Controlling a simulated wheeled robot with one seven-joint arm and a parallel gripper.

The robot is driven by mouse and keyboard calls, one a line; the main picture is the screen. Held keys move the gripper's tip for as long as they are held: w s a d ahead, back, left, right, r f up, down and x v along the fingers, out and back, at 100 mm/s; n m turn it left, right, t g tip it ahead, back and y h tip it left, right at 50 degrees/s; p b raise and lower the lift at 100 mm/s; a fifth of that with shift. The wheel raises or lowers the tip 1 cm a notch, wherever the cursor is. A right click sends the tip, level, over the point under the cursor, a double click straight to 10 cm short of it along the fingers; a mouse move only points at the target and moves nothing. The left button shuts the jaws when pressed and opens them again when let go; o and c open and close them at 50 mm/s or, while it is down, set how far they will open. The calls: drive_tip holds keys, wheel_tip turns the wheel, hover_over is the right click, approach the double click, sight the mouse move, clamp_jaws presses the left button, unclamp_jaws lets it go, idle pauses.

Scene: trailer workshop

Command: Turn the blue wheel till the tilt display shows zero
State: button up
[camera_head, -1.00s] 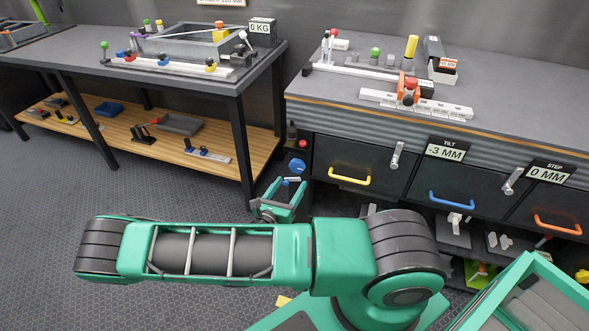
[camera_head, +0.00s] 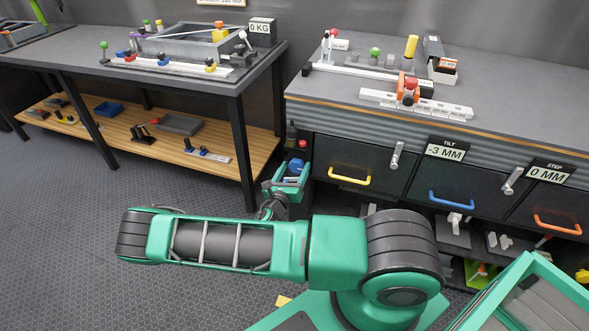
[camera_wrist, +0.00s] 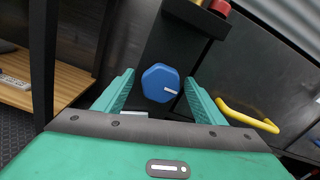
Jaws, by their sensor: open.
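The blue wheel (camera_wrist: 160,82) is a faceted knob with a white mark pointing right and slightly down, on the dark cabinet's left end. In the head view the wheel (camera_head: 296,166) is partly hidden by my gripper (camera_head: 289,177). In the wrist view my gripper (camera_wrist: 158,92) is open, its two green fingers on either side of the wheel. I cannot tell whether they touch it. The tilt display (camera_head: 445,151) reads -3 MM.
A yellow drawer handle (camera_wrist: 247,116) sits close to the right finger. A small dark shelf with a red item (camera_wrist: 220,8) is above the wheel. The step display (camera_head: 551,173) reads 0 MM. A workbench leg (camera_head: 242,150) stands left of my gripper.

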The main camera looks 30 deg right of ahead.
drive_tip(key=shift+w+d, duration=0.15)
drive_tip(key=shift+d, duration=0.1)
drive_tip(key=c, duration=1.1)
drive_tip(key=shift+o, duration=0.2)
